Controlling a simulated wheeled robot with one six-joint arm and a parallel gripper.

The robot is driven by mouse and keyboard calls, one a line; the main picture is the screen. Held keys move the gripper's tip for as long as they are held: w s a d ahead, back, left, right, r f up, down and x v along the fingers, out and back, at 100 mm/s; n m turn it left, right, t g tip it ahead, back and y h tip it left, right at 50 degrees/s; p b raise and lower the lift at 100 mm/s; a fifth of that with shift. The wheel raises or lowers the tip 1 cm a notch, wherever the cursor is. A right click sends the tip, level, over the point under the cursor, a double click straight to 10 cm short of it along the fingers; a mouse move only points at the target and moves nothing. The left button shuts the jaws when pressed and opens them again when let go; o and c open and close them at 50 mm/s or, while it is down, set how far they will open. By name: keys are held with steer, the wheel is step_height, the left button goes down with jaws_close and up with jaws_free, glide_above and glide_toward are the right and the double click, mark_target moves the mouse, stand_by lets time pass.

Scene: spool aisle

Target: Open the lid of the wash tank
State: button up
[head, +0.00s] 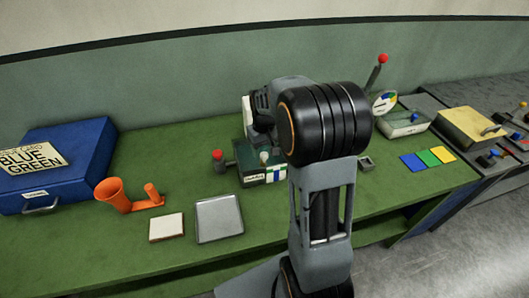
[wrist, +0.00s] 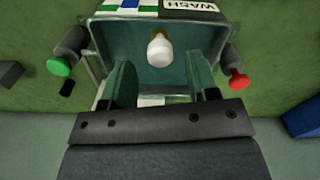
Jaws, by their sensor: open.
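The wash tank (head: 250,172) is a green box on the bench, partly hidden by my arm in the head view. In the wrist view the tank (wrist: 110,38) shows from above, its WASH label upside down. A white knob (wrist: 160,50) stands in the middle of its top; it also shows in the head view (head: 264,157). I cannot tell how the lid's edge sits. My gripper (wrist: 162,80) is open and empty above the tank. The knob lies between and just beyond its fingertips, with no contact visible. The head view hides the fingers behind my arm.
A red knob (wrist: 239,80) and a green knob (wrist: 59,66) stick out at the tank's sides. An orange funnel (head: 116,194), a grey tray (head: 220,219) and a blue case (head: 85,160) stand to the left. Coloured cards (head: 428,159) and a yellow-lidded box (head: 470,125) are right.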

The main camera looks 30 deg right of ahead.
steer(key=shift+f, duration=1.25)
steer(key=shift+c, duration=0.4)
jaws_close()
